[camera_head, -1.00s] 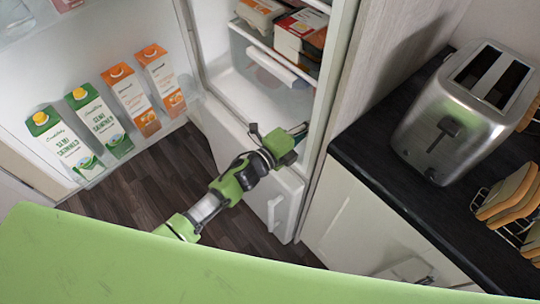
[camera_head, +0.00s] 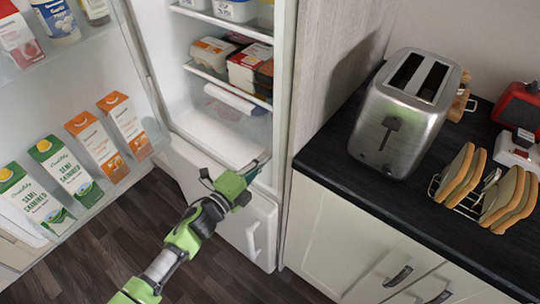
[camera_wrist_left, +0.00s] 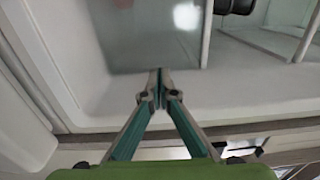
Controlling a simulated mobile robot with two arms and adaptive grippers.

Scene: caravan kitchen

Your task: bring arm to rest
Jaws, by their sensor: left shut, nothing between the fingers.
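My left arm (camera_head: 185,238) comes up from the bottom of the head view, green and black. Its left gripper (camera_head: 263,160) is at the open fridge's right front edge, in front of the lower part of the fridge. In the left wrist view the left gripper's two fingers (camera_wrist_left: 157,78) meet at the tips, shut and empty, with a pale fridge interior beyond them. My right gripper is in neither view.
The fridge door (camera_head: 95,95) stands open at left, with several cartons in its rack. Packages (camera_head: 250,70) sit on a fridge shelf. At right, a toaster (camera_head: 405,115) and toast racks (camera_head: 460,195) stand on the dark counter (camera_head: 345,170). Wooden floor (camera_head: 125,220) shows below.

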